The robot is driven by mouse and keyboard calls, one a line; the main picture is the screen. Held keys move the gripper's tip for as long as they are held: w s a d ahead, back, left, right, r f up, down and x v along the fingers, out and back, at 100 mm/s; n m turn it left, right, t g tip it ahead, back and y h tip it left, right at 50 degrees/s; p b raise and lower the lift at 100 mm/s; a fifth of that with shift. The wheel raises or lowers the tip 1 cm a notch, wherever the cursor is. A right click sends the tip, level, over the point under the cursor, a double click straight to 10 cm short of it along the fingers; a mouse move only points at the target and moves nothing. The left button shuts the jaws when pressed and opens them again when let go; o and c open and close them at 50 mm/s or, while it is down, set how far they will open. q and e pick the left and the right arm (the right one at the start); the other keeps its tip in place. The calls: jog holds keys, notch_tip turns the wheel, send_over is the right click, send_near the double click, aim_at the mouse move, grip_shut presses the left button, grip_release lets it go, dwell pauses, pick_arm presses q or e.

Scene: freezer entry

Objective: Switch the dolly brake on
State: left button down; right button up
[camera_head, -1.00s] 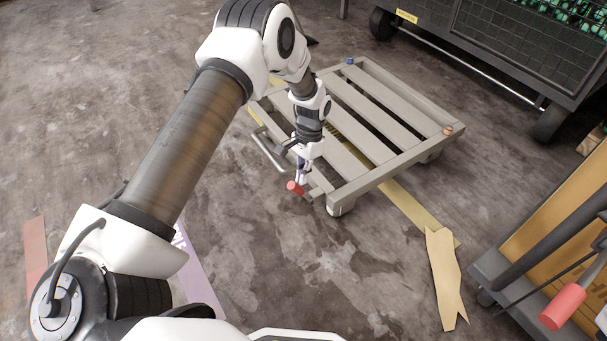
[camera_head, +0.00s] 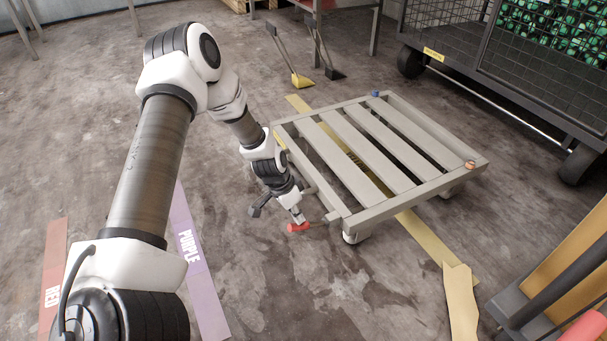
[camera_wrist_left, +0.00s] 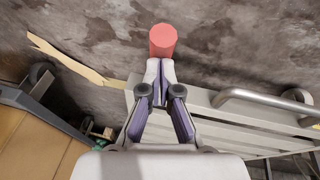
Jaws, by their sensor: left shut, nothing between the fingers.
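The grey slatted dolly (camera_head: 372,212) stands on the floor, in the middle of the head view. A short red cylinder-shaped brake handle (camera_head: 298,227) sticks out to the left of its near corner. My left gripper (camera_head: 297,219) points down, closed and empty, with its tips right at the red handle. In the left wrist view the closed fingertips (camera_wrist_left: 160,70) overlap the lower edge of the red handle (camera_wrist_left: 163,41). I cannot tell whether they touch. The lever behind the handle is partly hidden by the gripper. My right gripper is not in view.
A mesh cage cart (camera_head: 440,75) stands behind the dolly. An orange-panelled cart (camera_head: 570,262) is at the lower right, with another red handle (camera_head: 588,327). A purple strip (camera_head: 200,270) and a red strip (camera_head: 54,270) mark the floor.

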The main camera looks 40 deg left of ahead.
pick_arm(q)
jog(key=shift+s+a+f+b, duration=0.2)
jog(key=shift+s+f, duration=0.15)
jog(key=shift+f, duration=0.15)
jog(key=shift+s+a+f+b, duration=0.1)
jog(key=shift+s+f+b, duration=0.15)
jog(key=shift+f, duration=0.2)
jog(key=shift+s+f, duration=0.15)
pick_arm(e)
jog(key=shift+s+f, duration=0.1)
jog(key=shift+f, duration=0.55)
pick_arm(q)
jog(key=shift+s+f, duration=0.1)
jog(key=shift+s, duration=0.05)
